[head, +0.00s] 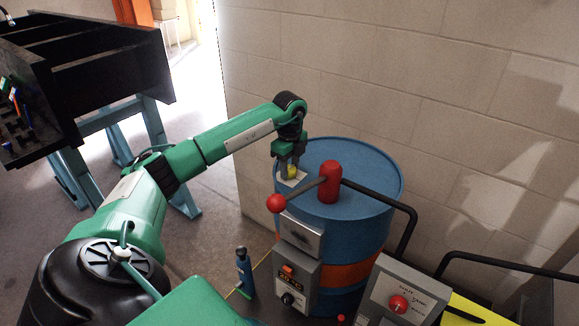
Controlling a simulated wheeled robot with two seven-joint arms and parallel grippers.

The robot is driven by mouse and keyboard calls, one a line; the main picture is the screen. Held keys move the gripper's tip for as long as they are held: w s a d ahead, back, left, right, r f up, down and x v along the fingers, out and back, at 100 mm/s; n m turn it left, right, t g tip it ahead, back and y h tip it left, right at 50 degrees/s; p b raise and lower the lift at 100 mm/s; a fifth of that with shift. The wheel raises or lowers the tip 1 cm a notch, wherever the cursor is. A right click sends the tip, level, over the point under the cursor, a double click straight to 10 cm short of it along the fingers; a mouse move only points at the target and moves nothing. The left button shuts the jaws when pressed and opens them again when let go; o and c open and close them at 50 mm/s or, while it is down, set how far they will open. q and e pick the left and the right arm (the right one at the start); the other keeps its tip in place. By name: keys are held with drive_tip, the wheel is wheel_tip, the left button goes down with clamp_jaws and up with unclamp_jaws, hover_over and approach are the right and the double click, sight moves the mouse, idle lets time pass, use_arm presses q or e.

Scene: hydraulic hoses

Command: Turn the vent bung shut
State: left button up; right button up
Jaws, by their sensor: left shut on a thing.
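The blue drum (365,180) with an orange band stands right of centre in the head view. A small yellow vent bung (292,171) sits on a pale patch near the left edge of its top. My left gripper (290,165) reaches down over the drum's rim from the left, shut on the yellow bung. Its fingers hide part of the bung, and I cannot tell how far the bung is turned. My right gripper is not in view.
A red pump (329,182) with a red-knobbed lever (277,203) stands on the drum beside the bung. A black hose (405,215) runs right from it. Control boxes (297,278) stand in front. A black bench (100,60) is at upper left; a block wall (450,90) is behind.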

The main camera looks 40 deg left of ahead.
sight(290, 168)
use_arm(q)
drive_tip(key=shift+r+n, duration=0.1)
drive_tip(key=shift+n, duration=0.2)
drive_tip(key=o, duration=1)
drive_tip(key=shift+r, duration=0.35)
drive_tip(key=shift+r+b, duration=1.3)
drive_tip(key=shift+r, duration=5.25)
